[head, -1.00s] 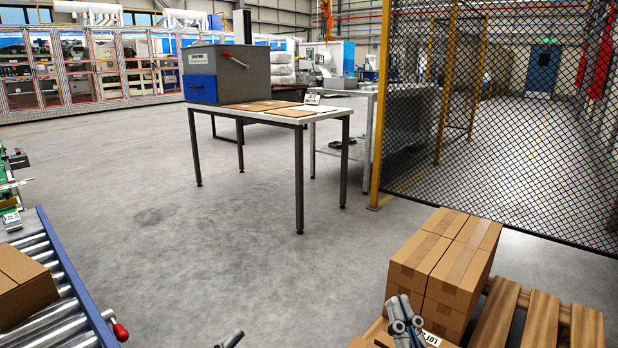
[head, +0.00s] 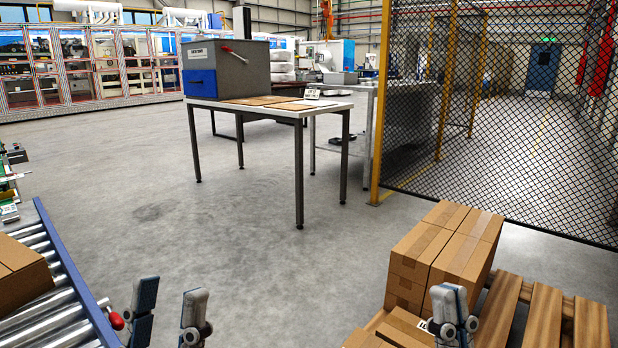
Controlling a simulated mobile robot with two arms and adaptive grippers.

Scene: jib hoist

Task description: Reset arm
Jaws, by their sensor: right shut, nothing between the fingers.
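My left gripper (head: 169,308) shows at the bottom left, its two fingers well apart with bare floor between them. It is open and empty, just right of the roller conveyor's blue rail. My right gripper (head: 452,312) shows at the bottom right, its fingers together and nothing in them. It appears in front of the stacked cardboard boxes (head: 440,258); I cannot tell whether it touches them. Most of both arms is out of the picture.
A roller conveyor (head: 68,262) with a cardboard box (head: 20,275) and a red-knobbed lever (head: 116,321) is at left. A wooden pallet (head: 545,310) is at right. Mesh fencing (head: 520,140) closes the right. The floor between is clear.

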